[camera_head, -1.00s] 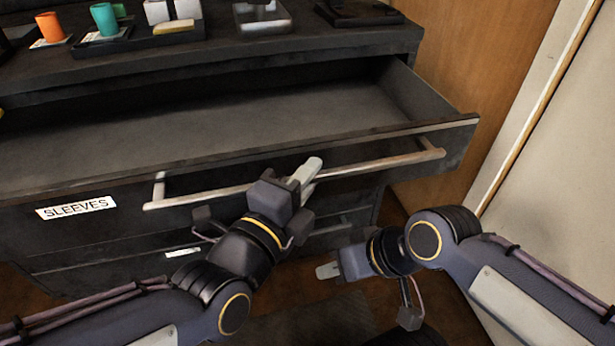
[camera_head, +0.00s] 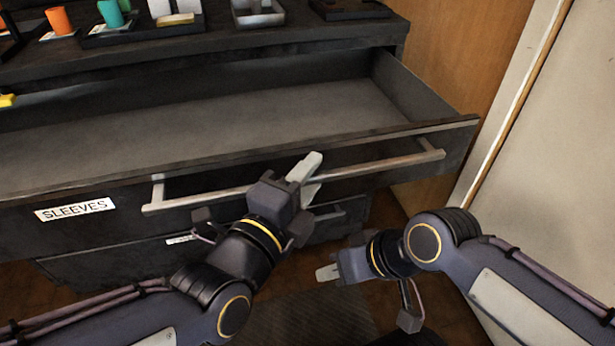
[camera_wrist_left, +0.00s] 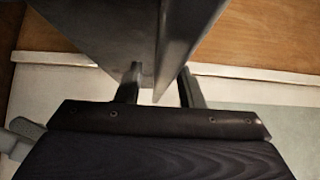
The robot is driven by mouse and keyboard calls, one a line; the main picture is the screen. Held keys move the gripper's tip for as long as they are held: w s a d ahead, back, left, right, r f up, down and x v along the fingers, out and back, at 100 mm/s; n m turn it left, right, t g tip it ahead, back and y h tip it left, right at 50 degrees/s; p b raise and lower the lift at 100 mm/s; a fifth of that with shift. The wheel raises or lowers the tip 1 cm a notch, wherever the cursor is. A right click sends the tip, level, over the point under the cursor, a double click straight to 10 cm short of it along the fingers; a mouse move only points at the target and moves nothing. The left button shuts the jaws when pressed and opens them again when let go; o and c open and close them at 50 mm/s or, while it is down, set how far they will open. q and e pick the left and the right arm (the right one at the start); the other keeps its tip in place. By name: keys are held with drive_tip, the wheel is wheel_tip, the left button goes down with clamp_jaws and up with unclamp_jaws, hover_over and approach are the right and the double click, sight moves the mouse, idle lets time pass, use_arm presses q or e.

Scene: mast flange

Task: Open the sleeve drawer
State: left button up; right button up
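The sleeve drawer (camera_head: 220,128), labelled SLEEVES (camera_head: 75,210), stands pulled well out of the dark cabinet, and its visible inside is empty. Its metal handle (camera_head: 385,163) is a long bar across the front. My left gripper (camera_head: 308,177) is at the middle of this bar, with one finger over it and one below, and seems shut on it. In the left wrist view the fingers (camera_wrist_left: 158,88) stand a little apart around a dark bar; the contact is not clear. My right gripper (camera_head: 328,272) hangs below and to the right, away from the drawer; its finger gap is not clear.
The cabinet top (camera_head: 215,42) carries an orange cup (camera_head: 59,19), a teal cup (camera_head: 110,13), white blocks and a metal tray (camera_head: 258,12). Another drawer (camera_head: 130,262) below is closed. A pale wall panel (camera_head: 540,120) stands close on the right.

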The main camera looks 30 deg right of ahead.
use_arm(q)
drive_tip(key=p+v, duration=0.1)
drive_tip(key=v, duration=0.6)
drive_tip(key=shift+s+a+p, duration=0.25)
drive_tip(key=shift+a+p, duration=0.05)
drive_tip(key=shift+p, duration=0.1)
